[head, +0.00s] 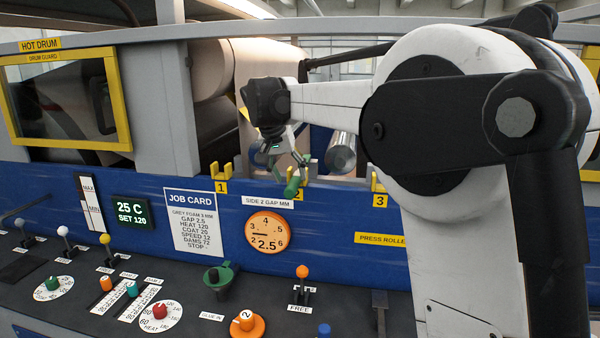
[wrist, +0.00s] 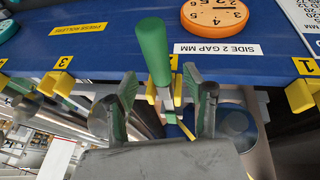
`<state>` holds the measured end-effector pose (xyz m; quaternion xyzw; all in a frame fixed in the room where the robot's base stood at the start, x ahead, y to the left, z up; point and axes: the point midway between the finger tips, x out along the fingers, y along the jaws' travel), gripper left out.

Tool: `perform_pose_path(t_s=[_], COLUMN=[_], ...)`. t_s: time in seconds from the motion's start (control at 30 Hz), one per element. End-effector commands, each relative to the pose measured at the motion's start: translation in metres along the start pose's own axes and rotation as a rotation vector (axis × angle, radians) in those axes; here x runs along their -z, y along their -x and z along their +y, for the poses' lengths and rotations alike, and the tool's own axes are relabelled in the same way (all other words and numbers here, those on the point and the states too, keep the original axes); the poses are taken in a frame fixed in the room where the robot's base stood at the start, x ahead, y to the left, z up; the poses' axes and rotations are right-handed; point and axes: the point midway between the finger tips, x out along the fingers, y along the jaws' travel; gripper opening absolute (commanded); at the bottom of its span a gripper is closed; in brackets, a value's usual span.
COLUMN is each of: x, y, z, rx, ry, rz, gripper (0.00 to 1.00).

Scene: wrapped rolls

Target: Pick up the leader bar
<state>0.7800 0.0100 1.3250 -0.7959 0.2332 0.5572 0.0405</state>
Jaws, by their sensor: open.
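The leader bar appears to be the bar with a green handle (head: 292,186) at the yellow hook marked 2, on the top edge of the blue panel. In the wrist view its green handle (wrist: 153,50) points away over the panel, and its inner end lies between my fingers. My gripper (head: 289,158) is open just above and behind the handle, pointing down. In the wrist view its fingers (wrist: 168,97) stand apart on either side of the bar, with gaps showing. The rest of the bar is partly hidden by my gripper.
Yellow hooks 1 (head: 221,172) and 3 (head: 380,189) flank the bar and look empty. A metal roller (head: 342,152) lies behind the panel. An orange gap dial (head: 268,233) and a job card (head: 195,222) are on the panel's front. The control desk has several knobs and levers.

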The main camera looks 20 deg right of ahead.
Motion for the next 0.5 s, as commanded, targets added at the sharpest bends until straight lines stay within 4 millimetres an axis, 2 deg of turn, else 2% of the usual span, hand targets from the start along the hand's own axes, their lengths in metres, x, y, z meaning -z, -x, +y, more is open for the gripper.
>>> perform_pose_path(t_s=[0.2, 0.5], x=[0.0, 0.0], y=[-0.027, -0.033], z=[0.001, 0.001], rx=[0.0, 0.0], ry=[0.0, 0.001], rz=[0.0, 0.0], gripper=[0.47, 0.47])
